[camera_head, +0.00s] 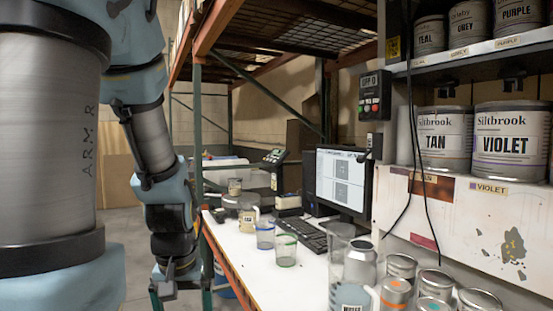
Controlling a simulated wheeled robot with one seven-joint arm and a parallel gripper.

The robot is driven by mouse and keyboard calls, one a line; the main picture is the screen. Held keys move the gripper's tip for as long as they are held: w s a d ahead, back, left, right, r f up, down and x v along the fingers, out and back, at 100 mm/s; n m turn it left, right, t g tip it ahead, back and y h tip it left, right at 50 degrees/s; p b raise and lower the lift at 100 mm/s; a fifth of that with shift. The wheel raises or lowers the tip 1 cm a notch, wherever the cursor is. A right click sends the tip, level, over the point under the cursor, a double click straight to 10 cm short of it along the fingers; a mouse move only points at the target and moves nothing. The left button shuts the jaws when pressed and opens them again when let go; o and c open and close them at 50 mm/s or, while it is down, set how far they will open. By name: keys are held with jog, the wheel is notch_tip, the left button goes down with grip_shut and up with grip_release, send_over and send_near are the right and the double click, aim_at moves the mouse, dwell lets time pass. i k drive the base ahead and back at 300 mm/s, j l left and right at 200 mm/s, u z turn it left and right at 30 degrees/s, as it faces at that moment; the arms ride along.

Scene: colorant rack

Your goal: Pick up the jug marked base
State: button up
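A clear jug (340,262) stands at the front of the white workbench, cut off by the bottom edge. It has a white label low on its side, whose word I cannot read for certain. My gripper (165,290) hangs down left of the bench, apart from both vessels. Its fingertips are small and partly dark, so whether it is open is unclear.
On the white bench (300,278) stand a blue-rimmed cup (265,237), a green-rimmed cup (286,250), a keyboard (301,233) and a monitor (343,181). Several metal cans (433,284) crowd the front right. Shelves with paint tins (444,138) rise at right.

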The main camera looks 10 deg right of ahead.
aim_at(249, 209)
jog(key=i+j+u, duration=0.25)
jog(key=i, duration=0.4)
jog(key=i+u, duration=0.25)
jog(key=i, duration=0.35)
jog(key=i+z, duration=0.1)
jog(key=i, duration=0.45)
jog(key=i+j+z, duration=0.1)
jog(key=i, duration=0.45)
jog(key=i+j+z, duration=0.15)
jog(key=i, duration=0.4)
